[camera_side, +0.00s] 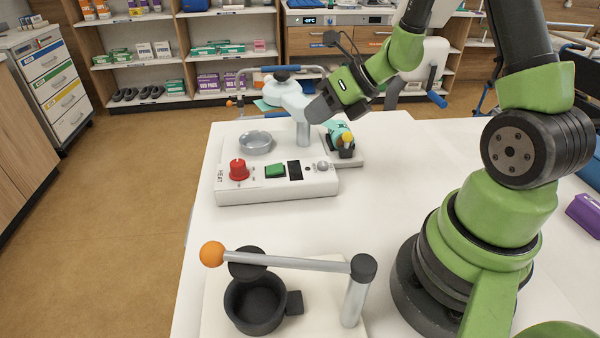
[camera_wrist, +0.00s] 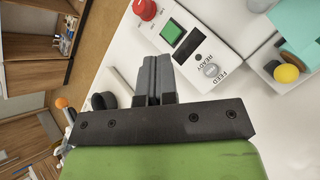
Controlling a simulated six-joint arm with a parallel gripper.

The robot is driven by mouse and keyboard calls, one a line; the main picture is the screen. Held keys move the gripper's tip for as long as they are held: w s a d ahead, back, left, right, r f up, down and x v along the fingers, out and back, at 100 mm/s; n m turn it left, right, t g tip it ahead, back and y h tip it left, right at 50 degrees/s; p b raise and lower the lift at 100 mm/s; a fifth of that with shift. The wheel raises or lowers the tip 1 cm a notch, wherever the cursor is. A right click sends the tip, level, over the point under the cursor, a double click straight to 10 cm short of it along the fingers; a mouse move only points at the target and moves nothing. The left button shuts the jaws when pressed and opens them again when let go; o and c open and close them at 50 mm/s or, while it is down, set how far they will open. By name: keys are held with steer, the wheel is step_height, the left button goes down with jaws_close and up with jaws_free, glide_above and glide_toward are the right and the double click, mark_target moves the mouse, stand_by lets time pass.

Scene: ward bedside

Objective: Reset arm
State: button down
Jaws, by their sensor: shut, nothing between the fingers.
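My gripper (camera_wrist: 155,80) is shut and empty, its two dark fingers together in the wrist view. In the side view my gripper (camera_side: 318,108) hangs in the air above the table, over the right rear part of a white device (camera_side: 290,187). The device carries a red knob (camera_side: 239,169), a green button (camera_side: 276,170), a small dark display and a round metal dish (camera_side: 255,142). The red knob (camera_wrist: 145,9) and green button (camera_wrist: 172,33) also show in the wrist view, beyond the fingertips. My gripper partly hides the device's pale upper part (camera_side: 290,98).
A press with an orange-knobbed lever (camera_side: 290,260) and a black cup (camera_side: 255,303) stands at the front. A tray (camera_side: 349,160) holding a teal item with a yellow ball (camera_side: 347,138) sits beside the device. A purple box (camera_side: 584,215) lies at right. The table's left middle is bare.

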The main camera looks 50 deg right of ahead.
steer(key=s+a+r+n+g+y, duration=0.1)
steer(key=s+a+r+n, duration=0.3)
steer(key=n, duration=0.5)
steer(key=s+a+r+n+g+y, duration=0.1)
steer(key=s+a+r+n+g, duration=0.1)
steer(key=a+r+n, duration=0.5)
steer(key=s+d+r+n+t+h, duration=0.1)
steer(key=s+r+n+h, duration=0.3)
steer(key=s+n, duration=0.6)
steer(key=n, duration=0.6)
steer(key=shift+r+n+t, duration=0.15)
steer(key=shift+n+t, duration=0.15)
steer(key=shift+n, duration=0.1)
